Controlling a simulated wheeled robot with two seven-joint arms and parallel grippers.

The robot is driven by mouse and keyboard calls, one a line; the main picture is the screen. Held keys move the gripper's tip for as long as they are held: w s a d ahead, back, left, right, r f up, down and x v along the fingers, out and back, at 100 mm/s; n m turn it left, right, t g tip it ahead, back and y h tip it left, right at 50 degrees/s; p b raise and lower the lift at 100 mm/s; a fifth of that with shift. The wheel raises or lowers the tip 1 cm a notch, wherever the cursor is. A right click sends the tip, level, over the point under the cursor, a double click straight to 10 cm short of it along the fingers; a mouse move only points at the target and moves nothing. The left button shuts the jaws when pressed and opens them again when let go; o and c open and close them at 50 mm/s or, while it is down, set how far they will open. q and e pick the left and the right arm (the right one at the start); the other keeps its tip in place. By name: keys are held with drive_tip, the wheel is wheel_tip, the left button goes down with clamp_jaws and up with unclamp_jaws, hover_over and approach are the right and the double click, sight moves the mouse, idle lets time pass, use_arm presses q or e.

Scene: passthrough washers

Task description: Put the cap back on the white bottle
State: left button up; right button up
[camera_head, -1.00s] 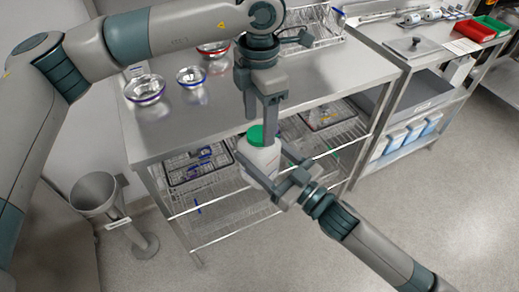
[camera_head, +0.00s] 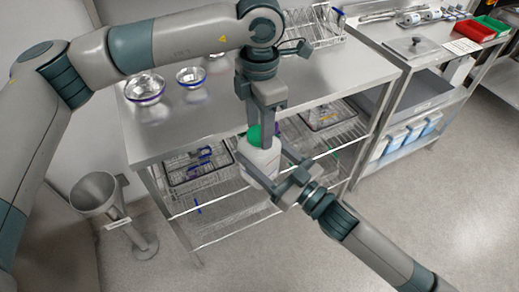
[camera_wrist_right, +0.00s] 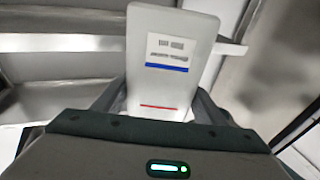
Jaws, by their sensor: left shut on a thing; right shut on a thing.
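The white bottle (camera_head: 262,160) is held upright in front of the steel table by my right gripper (camera_head: 272,178), which is shut around its body. The right wrist view shows the bottle (camera_wrist_right: 168,62) with a label and blue and red stripes between the fingers. The green cap (camera_head: 254,136) is at the top of the bottle. My left gripper (camera_head: 264,124) comes down from above and is shut on the cap. The left fingers partly hide the cap. I cannot tell whether the cap is seated on the neck.
Metal bowls (camera_head: 145,88) and a wire rack (camera_head: 318,30) stand on the steel table (camera_head: 200,122). Wire baskets (camera_head: 196,165) sit on the shelf below. A steel bin (camera_head: 95,192) stands at the left. The floor at the right is clear.

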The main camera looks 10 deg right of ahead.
use_arm(q)
drive_tip(key=o, duration=1.2)
wheel_tip(320, 180, up, 12)
